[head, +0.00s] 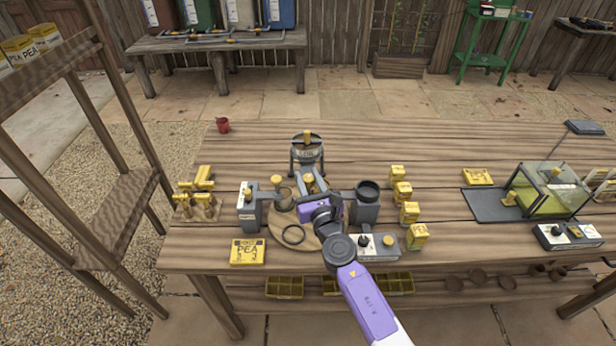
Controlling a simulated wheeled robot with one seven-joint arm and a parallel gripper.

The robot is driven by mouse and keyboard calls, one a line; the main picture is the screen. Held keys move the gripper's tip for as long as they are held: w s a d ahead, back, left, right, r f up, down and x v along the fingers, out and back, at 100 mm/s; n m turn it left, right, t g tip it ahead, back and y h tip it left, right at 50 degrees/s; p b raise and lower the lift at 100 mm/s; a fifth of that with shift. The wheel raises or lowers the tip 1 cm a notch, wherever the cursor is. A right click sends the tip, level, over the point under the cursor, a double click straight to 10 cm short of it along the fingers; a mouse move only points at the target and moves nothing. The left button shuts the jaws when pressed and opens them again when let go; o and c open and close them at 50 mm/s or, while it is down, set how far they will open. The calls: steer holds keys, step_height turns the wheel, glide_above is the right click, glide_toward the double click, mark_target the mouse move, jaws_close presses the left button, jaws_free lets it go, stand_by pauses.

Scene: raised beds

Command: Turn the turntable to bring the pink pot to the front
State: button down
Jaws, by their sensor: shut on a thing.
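The turntable (304,240) is a round brown disc near the front middle of the wooden table. A dark ring (293,234) lies at its front left. My purple and black gripper (305,203) is over the disc, its arm coming in from the front right. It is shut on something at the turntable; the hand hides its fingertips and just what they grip. A yellow-topped part (309,182) shows just behind the hand. I see no pink pot on the visible part of the disc. A small red pot (222,125) stands apart at the table's back left edge.
Grey blocks with yellow knobs (249,207) and a dark cup (368,191) flank the disc. A grey canister (307,150) stands behind. Yellow boxes (409,213) line the right. A glass case (545,188) stands further right.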

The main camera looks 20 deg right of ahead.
steer(key=shift+m+h, duration=0.3)
steer(key=shift+h, duration=0.1)
steer(key=shift+a+m+h+p, duration=0.15)
steer(key=shift+m+h+p, duration=0.5)
steer(key=shift+h, duration=0.45)
steer(key=m+g+h+b, duration=0.1)
steer(key=m+h, duration=0.1)
steer(key=h, duration=0.1)
steer(key=shift+f+m+g+h, duration=0.1)
steer(key=shift+m+g+h, duration=0.25)
steer(key=shift+g+h, duration=0.05)
steer(key=m+g+h+b, duration=0.3)
steer(key=h+b, duration=0.1)
steer(key=shift+f, duration=0.15)
steer(key=shift+m+g+h+b, duration=0.9)
steer(key=shift+m+h+b, duration=0.15)
steer(key=shift+b, duration=0.2)
steer(key=shift+m+g+h+b, duration=0.25)
steer(key=shift+g+h+b, duration=0.1)
steer(key=shift+g+b, duration=0.05)
steer(key=shift+r+g, duration=0.25)
steer(key=shift+g, duration=0.05)
